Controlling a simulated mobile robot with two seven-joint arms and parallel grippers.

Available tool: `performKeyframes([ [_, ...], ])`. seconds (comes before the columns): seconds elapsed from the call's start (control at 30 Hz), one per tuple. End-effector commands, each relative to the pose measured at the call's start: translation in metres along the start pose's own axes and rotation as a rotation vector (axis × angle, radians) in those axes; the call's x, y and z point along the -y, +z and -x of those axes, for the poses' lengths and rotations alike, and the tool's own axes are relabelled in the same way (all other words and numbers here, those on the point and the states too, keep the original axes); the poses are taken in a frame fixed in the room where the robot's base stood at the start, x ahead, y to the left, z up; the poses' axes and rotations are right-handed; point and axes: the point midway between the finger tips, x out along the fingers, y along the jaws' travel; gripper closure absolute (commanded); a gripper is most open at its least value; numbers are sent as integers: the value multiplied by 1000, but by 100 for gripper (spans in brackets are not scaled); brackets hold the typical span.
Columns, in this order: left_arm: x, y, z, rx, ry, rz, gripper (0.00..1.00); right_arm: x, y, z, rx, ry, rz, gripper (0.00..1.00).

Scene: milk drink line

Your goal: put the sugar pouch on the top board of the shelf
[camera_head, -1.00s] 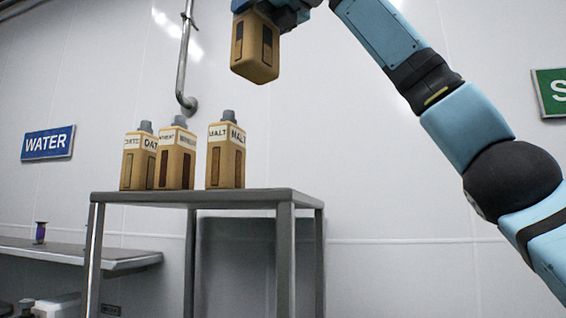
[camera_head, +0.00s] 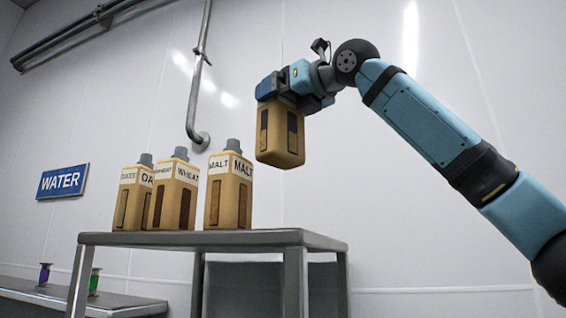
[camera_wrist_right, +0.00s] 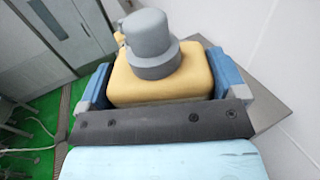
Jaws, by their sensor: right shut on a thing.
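My right gripper (camera_head: 290,97) is shut on a tan, box-shaped container with dark side strips, taken as the sugar pouch (camera_head: 280,142). It hangs upright above the right part of the shelf's top board (camera_head: 262,238), with a gap below it. The gripper covers its upper part, so no label shows. In the right wrist view the pouch (camera_wrist_right: 160,82) sits between the two blue fingers, its grey cap (camera_wrist_right: 150,42) towards the camera. My left gripper is not in view.
Similar containers stand on the board's left and middle: oats (camera_head: 133,198), wheat (camera_head: 174,193) and malt (camera_head: 229,190). The board's right part is clear. A wall pipe (camera_head: 197,90) ends behind them. A lower bench (camera_head: 60,298) with small items stands at left.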

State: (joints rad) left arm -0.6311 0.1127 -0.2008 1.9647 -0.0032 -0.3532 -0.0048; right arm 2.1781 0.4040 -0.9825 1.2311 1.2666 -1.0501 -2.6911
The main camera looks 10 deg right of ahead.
Motion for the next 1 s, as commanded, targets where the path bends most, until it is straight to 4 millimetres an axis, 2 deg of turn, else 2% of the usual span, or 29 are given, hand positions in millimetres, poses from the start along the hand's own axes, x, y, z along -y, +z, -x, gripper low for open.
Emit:
performKeyframes([
  [0.1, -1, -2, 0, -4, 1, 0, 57, 1, -30, 1, 1, -1, 3, 93],
  [0.3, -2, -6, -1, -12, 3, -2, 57, 0, -68, 1, 2, 0, 2, 93],
  [0.53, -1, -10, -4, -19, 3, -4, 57, 0, -86, 1, 2, 0, 1, 93],
  [0.73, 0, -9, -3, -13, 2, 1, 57, 1, -112, 1, 1, -1, 1, 93],
  [1.0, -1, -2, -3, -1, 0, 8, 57, 0, -118, 1, 4, 0, 0, 93],
])
